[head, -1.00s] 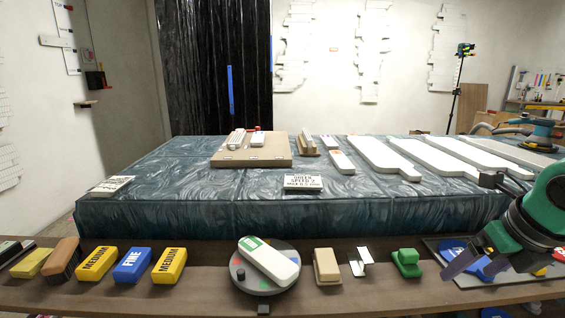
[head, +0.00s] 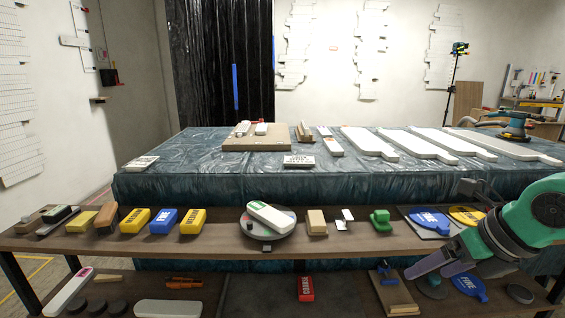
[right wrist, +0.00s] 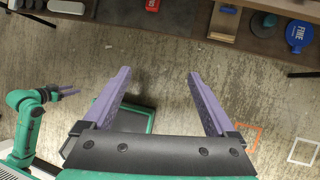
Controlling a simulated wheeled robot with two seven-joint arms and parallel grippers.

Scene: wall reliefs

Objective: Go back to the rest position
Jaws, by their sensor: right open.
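My right gripper (head: 432,266) is at the lower right of the head view, in front of the bench's right end. In the right wrist view its two purple fingers (right wrist: 159,76) are spread wide, with only bare floor between them. It holds nothing. My left gripper (right wrist: 67,93) shows small at the left edge of the right wrist view, over the floor; whether its jaws are open is too small to tell. The head view does not show the left gripper.
A wooden bench (head: 350,238) crosses the front, with sanding blocks and a round turntable (head: 267,228) on top. Its lower shelf (head: 250,297) holds a red block (head: 305,288) and other tools. A covered table (head: 230,180) stands behind. Open floor (right wrist: 160,50) lies below the right gripper.

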